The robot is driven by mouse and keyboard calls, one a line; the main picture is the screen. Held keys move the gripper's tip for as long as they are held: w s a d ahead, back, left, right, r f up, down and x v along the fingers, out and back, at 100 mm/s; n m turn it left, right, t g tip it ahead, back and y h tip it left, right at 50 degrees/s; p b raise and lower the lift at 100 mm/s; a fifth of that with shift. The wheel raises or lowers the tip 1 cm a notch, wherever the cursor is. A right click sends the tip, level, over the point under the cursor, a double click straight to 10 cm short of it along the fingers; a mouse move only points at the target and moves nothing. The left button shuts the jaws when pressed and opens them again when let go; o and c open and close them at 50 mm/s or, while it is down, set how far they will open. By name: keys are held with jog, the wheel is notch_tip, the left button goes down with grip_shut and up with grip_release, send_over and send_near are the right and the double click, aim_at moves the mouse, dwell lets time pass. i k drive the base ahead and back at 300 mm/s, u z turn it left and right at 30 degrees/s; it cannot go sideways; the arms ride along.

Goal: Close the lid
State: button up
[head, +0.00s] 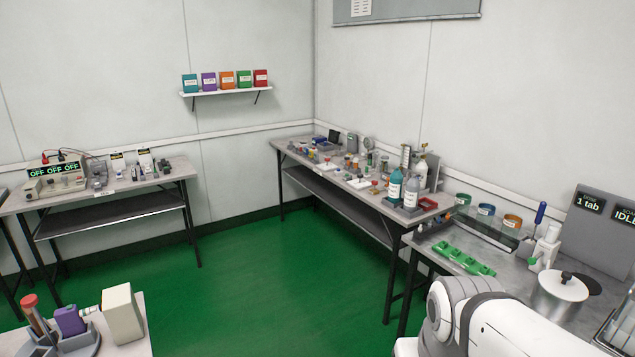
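A metal pot (558,297) stands at the right on the near grey bench. A flat metal lid with a dark knob (566,276) shows on its top; whether it sits fully flush is too small to tell. I cannot tell whether this is the lid of the task, and no clearly raised lid shows elsewhere. My white arm (490,322) rises at the bottom right, in front of the bench. My gripper is not in view.
The right bench (527,276) holds a green tray (463,259), a clear box (487,229), several jars and a grey display unit (603,232). A cluttered table (340,170) stands behind. Another table (100,196) is left. Green floor (270,270) between is clear.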

aim_at(333, 135)
jog(key=u, duration=0.65)
jog(key=i, duration=1.65)
jog(key=u, duration=0.35)
jog(key=i, duration=1.55)
jog(key=z, duration=0.75)
jog(key=i, duration=1.6)
jog(key=z, duration=0.6)
jog(key=k, duration=0.8)
jog(key=z, duration=0.1)
jog(key=i, duration=1.4)
jog(key=u, duration=0.05)
